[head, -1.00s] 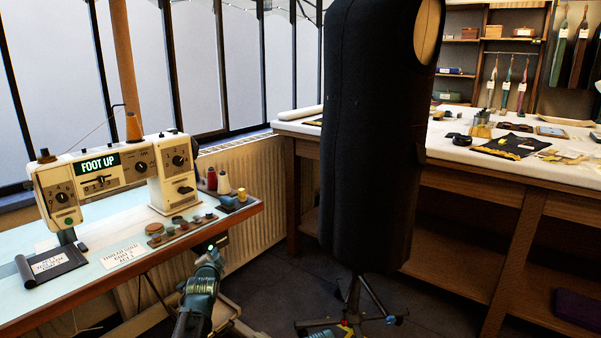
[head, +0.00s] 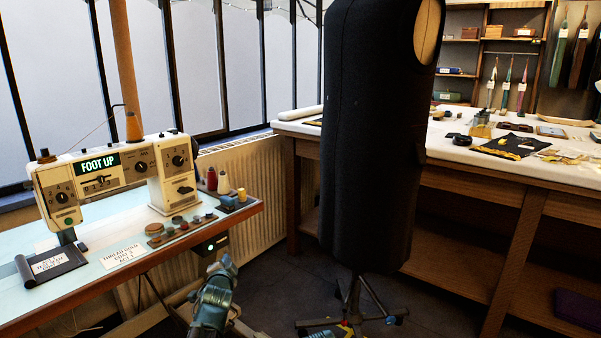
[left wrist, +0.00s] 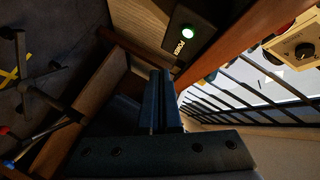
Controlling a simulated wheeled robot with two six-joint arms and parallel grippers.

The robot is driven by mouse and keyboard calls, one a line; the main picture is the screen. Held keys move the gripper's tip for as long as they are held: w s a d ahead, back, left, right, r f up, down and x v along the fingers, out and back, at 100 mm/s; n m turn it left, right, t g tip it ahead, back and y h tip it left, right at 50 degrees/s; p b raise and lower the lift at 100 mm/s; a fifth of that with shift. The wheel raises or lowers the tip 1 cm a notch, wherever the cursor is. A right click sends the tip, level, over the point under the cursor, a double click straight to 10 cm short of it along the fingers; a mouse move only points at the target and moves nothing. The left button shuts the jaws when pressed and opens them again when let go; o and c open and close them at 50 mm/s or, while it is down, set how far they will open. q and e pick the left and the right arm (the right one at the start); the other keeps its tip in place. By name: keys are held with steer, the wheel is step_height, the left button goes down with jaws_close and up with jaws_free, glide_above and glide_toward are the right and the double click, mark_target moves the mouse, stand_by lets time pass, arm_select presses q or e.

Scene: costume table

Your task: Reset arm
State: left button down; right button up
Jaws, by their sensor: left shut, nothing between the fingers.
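My left gripper (head: 226,266) is in the lower middle of the head view, in front of the sewing table's right end and below its top. In the left wrist view its two fingers (left wrist: 160,80) are together with nothing between them. The same power box shows in the head view (head: 209,246) under the table. My right gripper is not in view.
The sewing table (head: 90,285) carries a cream sewing machine (head: 120,175), thread spools and labels. A dark garment on a dress form (head: 372,140) stands on a wheeled base right of my left arm. Behind it is a long worktable (head: 460,155). Dark floor lies between.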

arm_select(q)
steer(key=shift+s+d, duration=0.4)
steer(key=shift+d, duration=0.05)
steer(key=s+d+f+n+g, duration=0.4)
steer(key=s+d+f+g, duration=0.35)
steer(key=s+f, duration=0.5)
steer(key=s+d+f+n+g, duration=0.15)
steer(key=s+d+g, duration=0.25)
steer(key=s, duration=0.7)
steer(key=s+d+f+n+g, duration=0.1)
steer(key=s+d+f+g, duration=0.25)
steer(key=s, duration=0.75)
step_height(320, 180, up, 37)
steer(key=w+h+p, duration=0.1)
steer(key=p, duration=3.5)
